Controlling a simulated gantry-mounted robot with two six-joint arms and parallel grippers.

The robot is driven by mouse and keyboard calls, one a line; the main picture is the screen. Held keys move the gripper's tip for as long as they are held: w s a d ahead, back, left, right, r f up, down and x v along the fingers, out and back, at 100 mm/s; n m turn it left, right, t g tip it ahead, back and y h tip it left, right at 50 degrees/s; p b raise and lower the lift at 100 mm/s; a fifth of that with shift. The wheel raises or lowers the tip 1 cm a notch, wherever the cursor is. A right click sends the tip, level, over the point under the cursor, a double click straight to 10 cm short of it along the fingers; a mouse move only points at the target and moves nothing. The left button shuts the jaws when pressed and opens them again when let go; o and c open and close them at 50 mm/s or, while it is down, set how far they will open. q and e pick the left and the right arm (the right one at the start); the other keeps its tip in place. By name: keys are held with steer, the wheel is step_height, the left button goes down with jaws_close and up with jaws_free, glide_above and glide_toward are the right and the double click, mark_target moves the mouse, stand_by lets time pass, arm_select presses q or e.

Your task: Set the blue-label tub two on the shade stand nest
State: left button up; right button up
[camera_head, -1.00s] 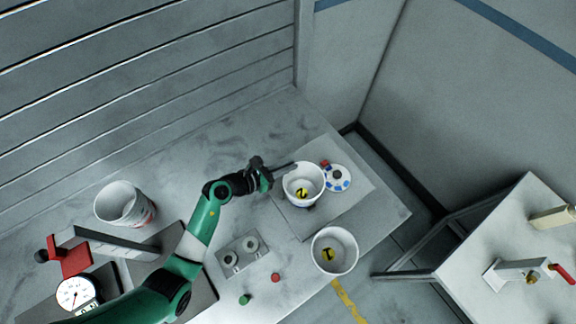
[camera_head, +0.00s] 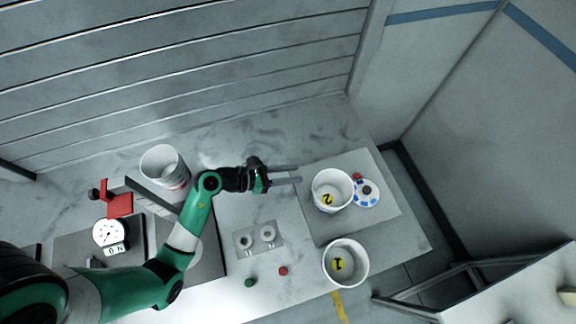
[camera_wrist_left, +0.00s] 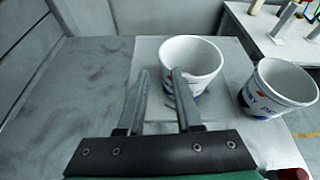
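Tub two (camera_head: 318,202), white with a yellow 2 marker inside, stands upright on a light grey square pad (camera_head: 378,218) at the right of the bench. In the left wrist view the tub (camera_wrist_left: 186,62) shows a partly hidden label with blue and orange on its side. My left gripper (camera_head: 299,174) is open and empty just left of the tub, its two fingers apart. In the wrist view the right finger (camera_wrist_left: 186,95) overlaps the tub's near side; contact is unclear. I cannot make out a distinct shade stand nest. My right gripper is out of view.
Tub one (camera_head: 345,281) stands near the front edge; a red-marked tub (camera_head: 163,163) stands at back left. A blue-dotted disc (camera_head: 367,193) and a red block (camera_head: 357,176) are beside tub two. A dial gauge (camera_head: 108,234) is at left. The bench behind my gripper is clear.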

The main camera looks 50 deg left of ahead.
arm_select(q)
steer(key=shift+s+a+r, duration=0.2)
steer(key=shift+s+r, duration=0.1)
steer(key=shift+s, duration=0.25)
